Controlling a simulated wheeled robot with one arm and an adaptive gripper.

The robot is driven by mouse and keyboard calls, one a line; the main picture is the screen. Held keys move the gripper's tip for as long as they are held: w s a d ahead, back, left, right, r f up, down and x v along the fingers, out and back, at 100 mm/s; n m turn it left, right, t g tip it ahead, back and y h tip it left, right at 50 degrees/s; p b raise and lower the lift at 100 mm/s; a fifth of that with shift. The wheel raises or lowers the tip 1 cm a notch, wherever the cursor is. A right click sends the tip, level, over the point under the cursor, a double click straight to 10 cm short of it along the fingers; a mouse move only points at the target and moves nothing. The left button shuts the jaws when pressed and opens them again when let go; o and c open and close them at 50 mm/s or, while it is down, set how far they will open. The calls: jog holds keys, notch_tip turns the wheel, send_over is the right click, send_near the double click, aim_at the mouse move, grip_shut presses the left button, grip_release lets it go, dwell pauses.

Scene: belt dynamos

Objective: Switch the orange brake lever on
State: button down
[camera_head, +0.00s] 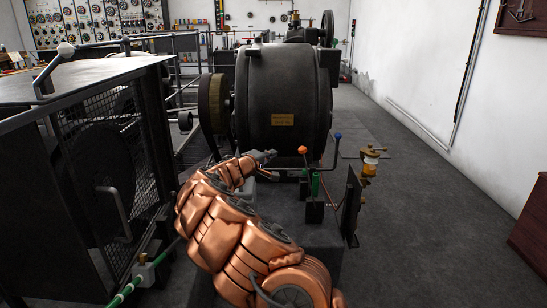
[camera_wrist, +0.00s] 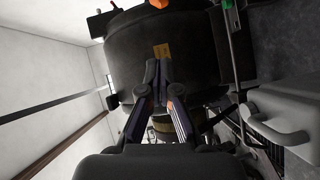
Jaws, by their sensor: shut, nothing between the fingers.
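The orange brake lever (camera_head: 303,150) has a round orange knob and stands in front of the big dark dynamo (camera_head: 282,95). Its lower rod is partly lost among other parts. An orange knob (camera_wrist: 160,3), likely the same lever, shows at the top edge of the wrist view, cut off by the frame. My gripper (camera_head: 272,155) is to the left of the orange knob in the head view, with a visible gap between them. In the wrist view the fingertips of my gripper (camera_wrist: 157,66) are together, with nothing between them.
A lever with a blue knob (camera_head: 338,136) stands just right of the orange one. A dark upright plate (camera_head: 351,205) and a brass fitting with a white part (camera_head: 370,160) are further right. A caged machine (camera_head: 100,170) fills the left.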

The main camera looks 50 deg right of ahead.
jog(key=s+d+f+b, duration=0.1)
jog(key=s+d+b, duration=0.1)
jog(key=d, duration=0.8)
jog(key=shift+d+f, duration=0.25)
jog(key=shift+f, duration=0.1)
jog(key=shift+s+d, duration=0.1)
